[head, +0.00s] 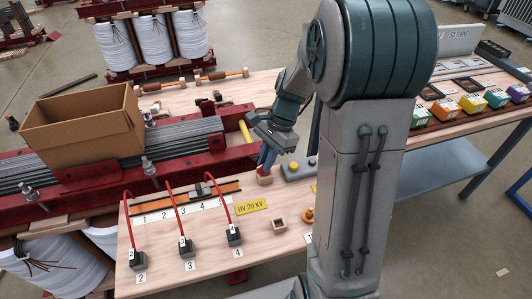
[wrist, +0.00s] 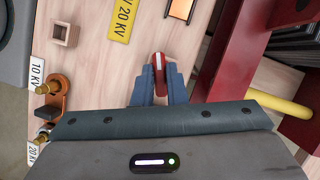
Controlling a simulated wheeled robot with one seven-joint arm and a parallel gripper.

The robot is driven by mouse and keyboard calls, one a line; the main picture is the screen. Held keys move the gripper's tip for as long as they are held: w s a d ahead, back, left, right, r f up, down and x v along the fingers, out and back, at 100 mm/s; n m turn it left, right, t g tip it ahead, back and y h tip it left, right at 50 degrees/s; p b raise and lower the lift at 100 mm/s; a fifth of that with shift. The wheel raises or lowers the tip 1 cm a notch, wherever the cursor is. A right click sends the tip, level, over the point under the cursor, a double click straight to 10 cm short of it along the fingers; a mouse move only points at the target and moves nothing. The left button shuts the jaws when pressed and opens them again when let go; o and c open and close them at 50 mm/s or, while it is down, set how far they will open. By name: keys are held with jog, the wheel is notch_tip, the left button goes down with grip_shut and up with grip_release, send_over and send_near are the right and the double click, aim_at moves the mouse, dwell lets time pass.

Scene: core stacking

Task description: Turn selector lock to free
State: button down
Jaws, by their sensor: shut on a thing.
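A red knob with a white stripe, which seems to be the selector lock, is in the wrist view (wrist: 158,62). Its stripe runs nearly up and down in that picture. My gripper (wrist: 158,76) has its blue fingers shut on the knob from both sides. In the head view my gripper (head: 266,160) reaches down to the right of the row of numbered labels, and its fingers mostly hide the knob. A black slider (head: 199,189) sits on the orange rail (head: 160,203) above labels 1 to 4.
Red cables run to black plugs (head: 188,246) on the wooden bench. A yellow HV 20 KV plate (head: 251,206) and a square wooden socket (head: 279,223) lie nearby. A red frame (wrist: 236,50) with a yellow bar stands close beside my gripper. A cardboard box (head: 82,122) stands at left.

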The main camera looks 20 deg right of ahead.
jog(key=n+p, duration=0.1)
jog(key=n, duration=0.1)
jog(key=n+g+p, duration=0.1)
jog(key=shift+w+r+n+h+p, duration=0.1)
jog(key=shift+r+n+h+p, duration=0.1)
jog(key=shift+n+h+p, duration=0.15)
jog(key=n+g+h+p, duration=0.1)
jog(key=n+p, duration=0.1)
jog(key=n, duration=0.1)
jog(key=shift+w+a+n, duration=0.1)
jog(key=shift+a+n, duration=0.05)
jog(key=shift+n, duration=0.2)
jog(key=n+h+p, duration=0.1)
jog(key=n, duration=0.2)
jog(key=n+h+p, duration=0.1)
jog(key=n, duration=0.1)
jog(key=shift+a+f+n+g+p, duration=0.1)
jog(key=shift+f+n+g+p, duration=0.05)
jog(key=shift+n+g+p, duration=0.2)
jog(key=shift+n, duration=0.35)
jog(key=c, duration=1.5)
grip_release()
jog(key=shift+o, duration=0.2)
jog(key=p+v, duration=0.1)
jog(key=v, duration=1.2)
jog(key=shift+w+a+r, duration=0.2)
jog(key=shift+w+r, duration=0.1)
